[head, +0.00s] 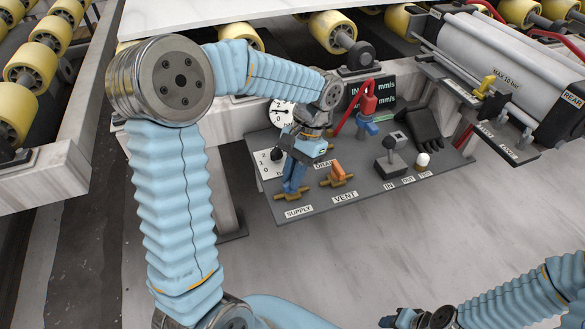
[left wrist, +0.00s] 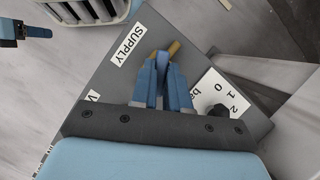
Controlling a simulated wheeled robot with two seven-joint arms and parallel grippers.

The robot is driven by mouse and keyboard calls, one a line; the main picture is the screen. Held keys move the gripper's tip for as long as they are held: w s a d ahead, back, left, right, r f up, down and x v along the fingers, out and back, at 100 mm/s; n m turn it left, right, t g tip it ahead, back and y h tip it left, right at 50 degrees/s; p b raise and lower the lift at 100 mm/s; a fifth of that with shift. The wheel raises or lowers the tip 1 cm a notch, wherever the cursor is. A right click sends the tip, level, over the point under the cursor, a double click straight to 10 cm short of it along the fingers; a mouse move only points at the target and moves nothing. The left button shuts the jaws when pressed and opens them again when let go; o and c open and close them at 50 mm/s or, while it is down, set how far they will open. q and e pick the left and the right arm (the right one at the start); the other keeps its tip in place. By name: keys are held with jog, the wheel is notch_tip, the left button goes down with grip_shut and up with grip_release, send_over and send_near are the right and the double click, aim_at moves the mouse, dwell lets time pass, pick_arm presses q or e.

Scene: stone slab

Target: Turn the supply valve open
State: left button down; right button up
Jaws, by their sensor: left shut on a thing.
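The supply valve (head: 291,197) is at the front left of the grey panel (head: 310,213), behind the SUPPLY label. It shows a brass body; its blue handle is mostly hidden by my fingers. My left gripper (head: 296,180) comes down from above and is shut on that handle. In the left wrist view the brass body (left wrist: 174,48) sticks out just beyond my fingertips (left wrist: 163,68), with the blue handle between them. My right gripper (head: 402,319) is low at the right, apart from the panel, and its jaws are too small to judge.
The vent valve (head: 337,178), with an orange handle, stands close to the right of the supply valve. A dial plate (head: 269,161) is close to the left. A joystick (head: 391,160), a white knob (head: 422,160) and a red hose (head: 349,108) are farther right.

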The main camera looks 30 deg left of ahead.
pick_arm(q)
jog(key=m+y, duration=0.1)
jog(key=m, duration=0.1)
jog(key=shift+d+r+m+t+p, duration=0.1)
jog(key=shift+m+t+p, duration=0.2)
jog(key=shift+p, duration=0.1)
jog(key=shift+m+t+y+p, duration=0.35)
jog(key=shift+m+y, duration=0.15)
jog(key=shift+m, duration=1)
jog(key=c, duration=1.1)
grip_release()
jog(key=p+v, duration=0.1)
jog(key=v, duration=1.2)
jog(key=shift+w+d+r, duration=0.1)
jog(key=shift+d+r, duration=0.1)
jog(key=shift+d, duration=0.05)
